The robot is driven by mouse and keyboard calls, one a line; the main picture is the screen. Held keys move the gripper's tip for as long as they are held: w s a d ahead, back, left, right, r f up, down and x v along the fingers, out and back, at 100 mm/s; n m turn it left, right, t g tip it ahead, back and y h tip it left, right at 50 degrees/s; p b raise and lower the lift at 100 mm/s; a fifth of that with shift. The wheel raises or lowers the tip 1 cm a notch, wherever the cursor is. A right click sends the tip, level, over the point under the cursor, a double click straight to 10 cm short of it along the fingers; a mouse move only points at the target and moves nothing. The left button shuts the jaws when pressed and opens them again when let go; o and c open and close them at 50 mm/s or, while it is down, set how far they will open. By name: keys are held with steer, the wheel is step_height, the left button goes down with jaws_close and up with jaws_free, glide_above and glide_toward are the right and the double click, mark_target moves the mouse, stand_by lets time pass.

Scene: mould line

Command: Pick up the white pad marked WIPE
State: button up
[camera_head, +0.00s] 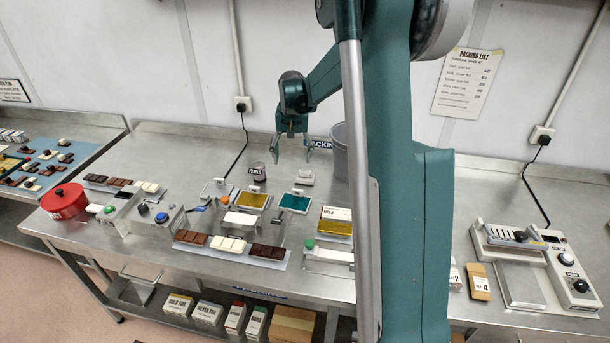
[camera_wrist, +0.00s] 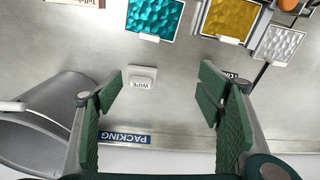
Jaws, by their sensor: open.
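In the head view the pad (camera_head: 304,178) is a small pale block behind the teal foil tray. My gripper (camera_wrist: 160,92) is open and empty. In the wrist view its green-padded fingers stand on either side of the picture, with the pad between them, nearer the left finger. In the head view my gripper (camera_head: 294,150) points down near the pad, above the back of the table. The height of the gap is hard to tell.
A grey bin (camera_wrist: 38,122) stands beside the left finger in the wrist view. Teal (camera_wrist: 155,18) and gold (camera_wrist: 231,18) trays lie beyond the pad. Bare table surrounds the pad.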

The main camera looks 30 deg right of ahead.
steer(key=m+g+p, duration=0.1)
steer(key=m+p, duration=0.1)
steer(key=p, duration=0.2)
glide_above(305, 171)
steer(key=f, duration=0.6)
steer(key=shift+s+f, duration=0.1)
steer(key=shift+s, duration=0.1)
steer(key=shift+w+d+f, duration=0.1)
steer(key=shift+d+f, duration=0.15)
steer(key=shift+f, duration=0.15)
steer(key=shift+f, duration=0.1)
steer(key=shift+f, duration=1.2)
steer(key=shift+f, duration=0.1)
steer(key=shift+a+f+p, duration=0.15)
steer(key=shift+f+p, duration=0.05)
steer(key=shift+f, duration=1.05)
steer(key=shift+a+f+p, duration=0.1)
steer(key=shift+f+p, duration=0.1)
steer(key=shift+f, duration=1.05)
